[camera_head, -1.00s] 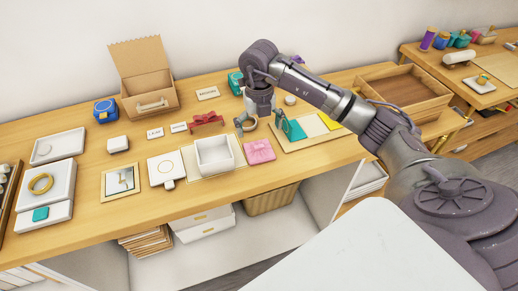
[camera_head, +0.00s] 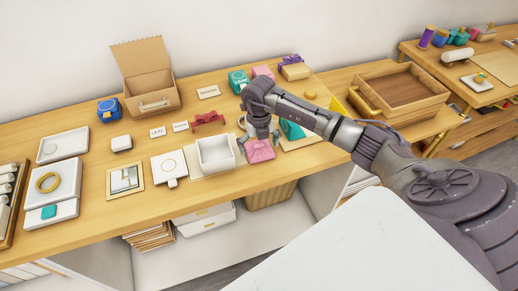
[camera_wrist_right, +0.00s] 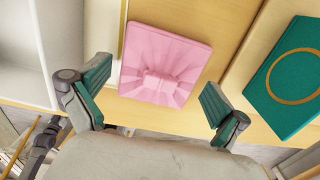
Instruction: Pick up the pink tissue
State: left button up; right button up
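The pink tissue (camera_head: 259,151) lies on the wooden table, right of the white open box. In the right wrist view the pink tissue (camera_wrist_right: 165,52) is a flat square with a gathered, raised tuft at its middle. My right gripper (camera_head: 262,137) is above it, partly covering it in the head view. In the right wrist view my right gripper (camera_wrist_right: 157,95) is open, its two green-padded fingers wide apart with the tissue between and beyond them. Nothing is held. My left gripper is not in view.
The white open box (camera_head: 214,153) stands close on the tissue's left. A teal item with a gold ring (camera_wrist_right: 292,78) lies on its right. A cardboard box (camera_head: 150,90) and a red bow (camera_head: 208,119) stand farther back. The table's front edge is near.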

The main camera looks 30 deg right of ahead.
jog(key=c, duration=0.7)
jog(key=shift+s, duration=0.15)
jog(key=c, duration=0.3)
